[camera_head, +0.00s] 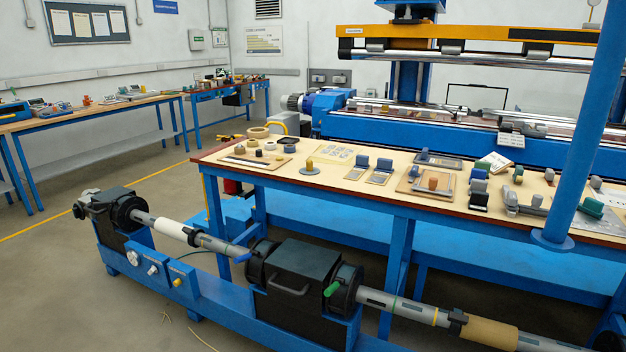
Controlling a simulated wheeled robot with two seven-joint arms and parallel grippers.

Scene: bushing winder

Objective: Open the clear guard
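I cannot pick out a clear guard with certainty. A thin black U-shaped frame (477,85) stands on the long blue machine (420,133) at the back; whether it holds a clear panel I cannot tell. In the foreground is a low blue winder (225,308) with a shaft running through it. A dark box-shaped cover (293,262) with a front handle (288,287) sits on its middle and appears closed. Neither of my grippers is in view.
A wooden-topped bench (300,192) with many small parts stands behind the winder. A blue post (590,130) rises at the right. More benches (90,115) line the left wall. The floor (60,270) at the left is clear.

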